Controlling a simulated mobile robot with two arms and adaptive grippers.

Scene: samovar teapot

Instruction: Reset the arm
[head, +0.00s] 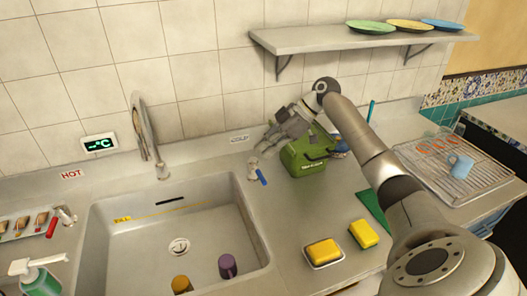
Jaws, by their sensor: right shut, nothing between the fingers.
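My right arm comes in from the lower right and reaches over the counter to the back wall. My right gripper (263,151) is shut and empty. In the picture it is just above the cold tap with the blue handle (262,177); I cannot tell whether it touches the tap. The gripper and wrist partly cover a green box (304,160) on the counter behind the sink's right side. My left gripper is not in view.
A sink (180,215) with a tall faucet (147,135) holds a purple cup (228,266) and a yellow cup (181,284). Yellow sponges (323,252) lie right of it. A wire drying rack (470,185) with a blue mug stands right. A shelf (350,38) with plates hangs above.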

